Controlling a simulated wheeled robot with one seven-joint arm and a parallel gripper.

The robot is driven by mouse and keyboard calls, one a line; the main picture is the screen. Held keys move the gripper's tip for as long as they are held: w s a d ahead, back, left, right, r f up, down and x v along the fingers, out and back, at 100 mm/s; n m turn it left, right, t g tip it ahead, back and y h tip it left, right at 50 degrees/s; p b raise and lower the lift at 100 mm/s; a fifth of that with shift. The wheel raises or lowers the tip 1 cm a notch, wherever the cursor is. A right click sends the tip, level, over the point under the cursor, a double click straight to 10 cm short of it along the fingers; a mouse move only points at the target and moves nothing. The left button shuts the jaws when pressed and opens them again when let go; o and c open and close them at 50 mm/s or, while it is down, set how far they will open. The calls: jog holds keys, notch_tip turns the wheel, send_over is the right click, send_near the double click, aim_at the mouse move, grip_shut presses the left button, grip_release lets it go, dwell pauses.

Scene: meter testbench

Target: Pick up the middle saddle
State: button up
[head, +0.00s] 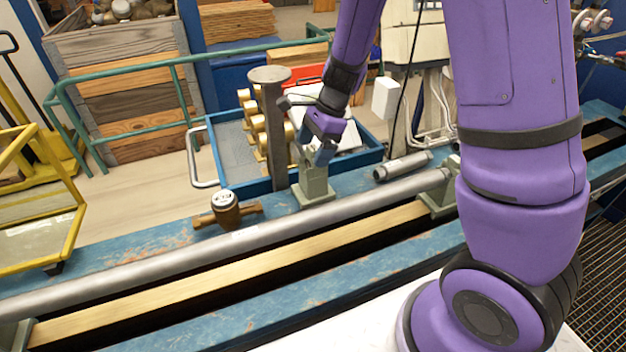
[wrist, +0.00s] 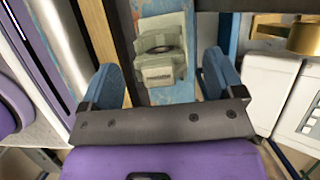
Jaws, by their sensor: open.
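A grey-green saddle (head: 314,190) stands upright on the far blue beam of the bench, behind the long pipe; I take it as the middle saddle. Its upper part is partly hidden by my gripper (head: 325,150), which points down just above it. In the wrist view the saddle (wrist: 160,66) shows ahead, between the two blue fingers of my gripper (wrist: 165,78). The fingers are apart and nothing is held. I cannot tell whether a finger touches the saddle. Another saddle (head: 440,197) is at the right end of the pipe, and one more (head: 15,335) at the lower left corner.
A long grey pipe (head: 230,240) runs along the bench in front of the saddle. A brown meter (head: 228,212) sits to the left, a short grey cylinder (head: 403,166) to the right. Behind are a grey post (head: 272,135) and a blue-edged cart (head: 235,185) with brass parts.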

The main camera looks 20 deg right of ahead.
aim_at(313, 174)
jog(key=shift+x, duration=1.55)
jog(key=shift+d, duration=0.1)
grip_shut()
